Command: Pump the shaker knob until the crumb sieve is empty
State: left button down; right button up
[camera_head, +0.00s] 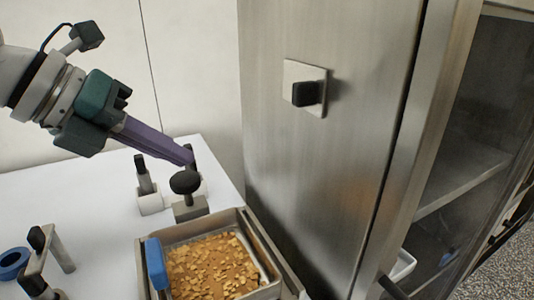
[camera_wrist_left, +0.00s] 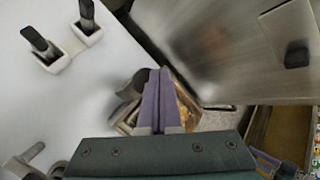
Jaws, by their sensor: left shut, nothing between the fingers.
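The round black shaker knob (camera_head: 185,182) stands on a small metal block at the back of the crumb sieve. The crumb sieve (camera_head: 245,218) is a metal-framed tray, and many golden crumbs (camera_head: 212,262) lie spread in it. My left gripper (camera_head: 188,156) has long purple fingers, shut and empty, with the tips just above and behind the knob in the head view. In the left wrist view the shut fingers (camera_wrist_left: 160,75) partly cover the sieve, and the dark knob (camera_wrist_left: 140,80) shows beside them. Contact cannot be told.
A blue block (camera_head: 155,262) sits on the sieve's left rim. Black-handled tools in white holders (camera_head: 149,203) stand behind it. A metal bracket (camera_head: 62,250) and blue ring (camera_head: 12,262) lie at left. A tall steel cabinet (camera_head: 330,150) closes off the right.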

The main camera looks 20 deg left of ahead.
aim_at(182, 178)
pick_arm(q)
jog(key=shift+f, duration=0.15)
jog(key=shift+f, duration=0.3)
dwell(0.3)
jog(key=shift+f+b, duration=0.9)
jog(key=shift+f, duration=0.45)
dwell(1.1)
jog(key=shift+r, duration=0.1)
notch_tip(182, 178, up, 3)
jog(key=p, duration=0.3)
jog(key=shift+s+r+p, duration=0.1)
jog(key=shift+p, duration=0.25)
jog(key=shift+r, duration=0.15)
notch_tip(182, 178, up, 5)
jog(key=p, duration=0.5)
